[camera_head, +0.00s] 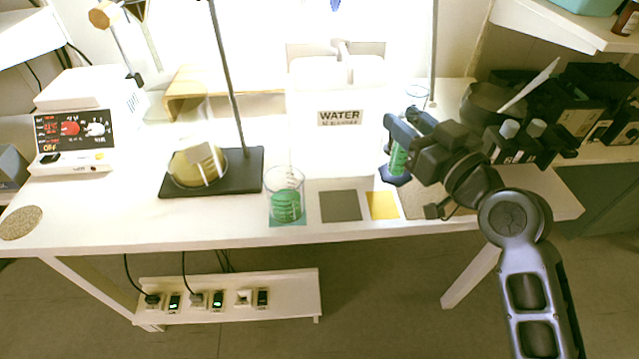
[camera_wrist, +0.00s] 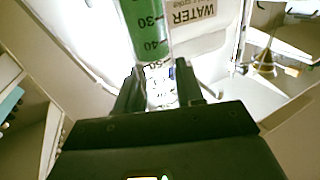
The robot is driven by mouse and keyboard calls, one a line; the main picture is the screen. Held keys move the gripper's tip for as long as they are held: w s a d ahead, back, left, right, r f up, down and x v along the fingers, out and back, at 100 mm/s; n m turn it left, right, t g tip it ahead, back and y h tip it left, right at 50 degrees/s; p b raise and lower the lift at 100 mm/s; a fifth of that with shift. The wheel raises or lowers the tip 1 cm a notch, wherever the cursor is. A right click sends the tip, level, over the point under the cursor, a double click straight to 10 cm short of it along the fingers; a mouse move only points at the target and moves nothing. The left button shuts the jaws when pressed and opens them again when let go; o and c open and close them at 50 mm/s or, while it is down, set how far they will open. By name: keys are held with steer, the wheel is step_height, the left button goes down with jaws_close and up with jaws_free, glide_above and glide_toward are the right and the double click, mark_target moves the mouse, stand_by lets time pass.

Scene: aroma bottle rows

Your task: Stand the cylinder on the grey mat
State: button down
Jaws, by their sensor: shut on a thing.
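The cylinder is a clear graduated tube of green liquid with a dark blue base (camera_head: 396,176); its marked wall fills the top of the wrist view (camera_wrist: 147,25). My gripper (camera_head: 404,124) is shut on the upper part of the cylinder, its fingers on both sides of the tube in the wrist view (camera_wrist: 160,88). The cylinder looks upright, behind and right of the mats; I cannot tell whether its base touches the table. The grey mat (camera_head: 340,206) lies bare near the table's front edge, left of a yellow mat (camera_head: 382,205).
A beaker of green liquid (camera_head: 286,205) stands on a teal mat just left of the grey mat. A white WATER container (camera_head: 325,140) stands behind the mats. A stand with a dark base (camera_head: 240,175) and a flask is further left. Dark boxes (camera_head: 580,100) are at right.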

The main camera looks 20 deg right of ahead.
steer(key=w+a+f+p, duration=0.1)
steer(key=w+a+f, duration=0.3)
steer(key=a+f, duration=0.4)
steer(key=shift+a+f, duration=0.35)
steer(key=shift+f, duration=0.6)
steer(key=shift+w, duration=0.1)
steer(key=shift+f, duration=0.15)
steer(key=c, duration=0.7)
jaws_free()
